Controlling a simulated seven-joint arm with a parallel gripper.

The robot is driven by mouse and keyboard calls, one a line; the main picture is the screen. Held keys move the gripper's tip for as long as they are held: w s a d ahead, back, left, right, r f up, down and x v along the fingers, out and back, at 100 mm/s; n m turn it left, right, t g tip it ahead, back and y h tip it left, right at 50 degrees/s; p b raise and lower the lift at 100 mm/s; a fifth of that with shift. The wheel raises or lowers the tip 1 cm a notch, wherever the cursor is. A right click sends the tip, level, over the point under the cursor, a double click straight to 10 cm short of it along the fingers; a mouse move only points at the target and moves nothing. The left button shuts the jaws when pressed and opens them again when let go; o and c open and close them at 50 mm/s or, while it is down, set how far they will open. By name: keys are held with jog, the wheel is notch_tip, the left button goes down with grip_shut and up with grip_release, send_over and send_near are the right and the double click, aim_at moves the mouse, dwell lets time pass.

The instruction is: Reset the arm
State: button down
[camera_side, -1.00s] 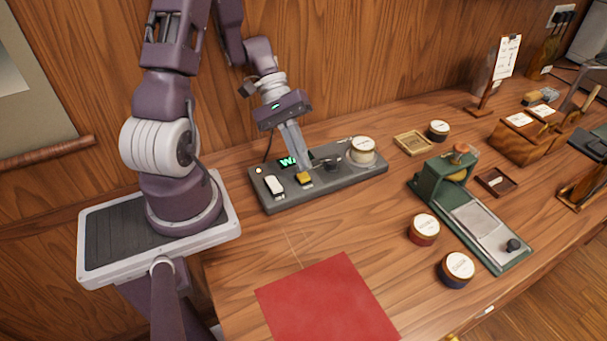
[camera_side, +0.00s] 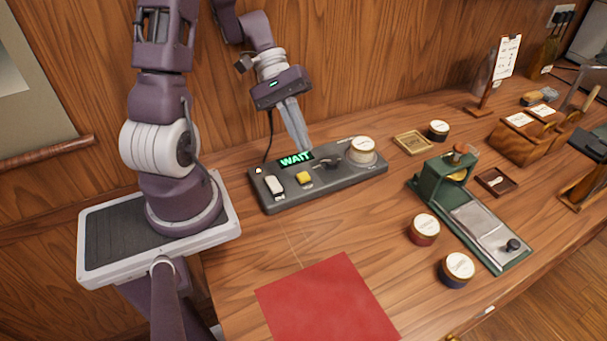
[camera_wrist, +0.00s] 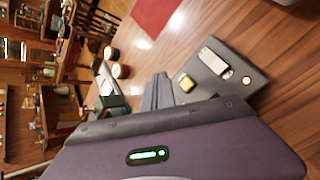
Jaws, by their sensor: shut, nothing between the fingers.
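My gripper (camera_side: 304,149) is shut and empty, its fingers pointing down above the back of a grey control box. The control box (camera_side: 345,181) stands on the table near my base. Its display (camera_side: 296,160) reads WAIT in green. On its top are a white rocker switch (camera_side: 273,185), a yellow button (camera_side: 304,177), a dark lever (camera_side: 328,162) and a round tin with a pale lid (camera_side: 362,146). In the wrist view the yellow button (camera_wrist: 187,84) and white switch (camera_wrist: 215,60) show beyond my fingers (camera_wrist: 157,92).
A green press (camera_side: 470,205) stands to the right, with a red tin (camera_side: 424,234) and a dark blue tin (camera_side: 456,273) before it. A red cloth (camera_side: 327,300) lies at the front. A wooden tray (camera_side: 412,143) and another dark tin (camera_side: 438,130) stand behind.

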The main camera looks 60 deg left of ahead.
jog(key=s+d+r+m+t+y, duration=0.2)
jog(key=s+d+r+m+y, duration=0.2)
jog(key=r, duration=0.3)
jog(key=s+d+r+m+t+y, duration=0.2)
jog(key=s+d+r+m+y, duration=0.3)
jog(key=r+m, duration=0.1)
jog(key=shift+s+r+t, duration=0.15)
jog(key=shift+r+t, duration=0.15)
jog(key=shift+r, duration=0.25)
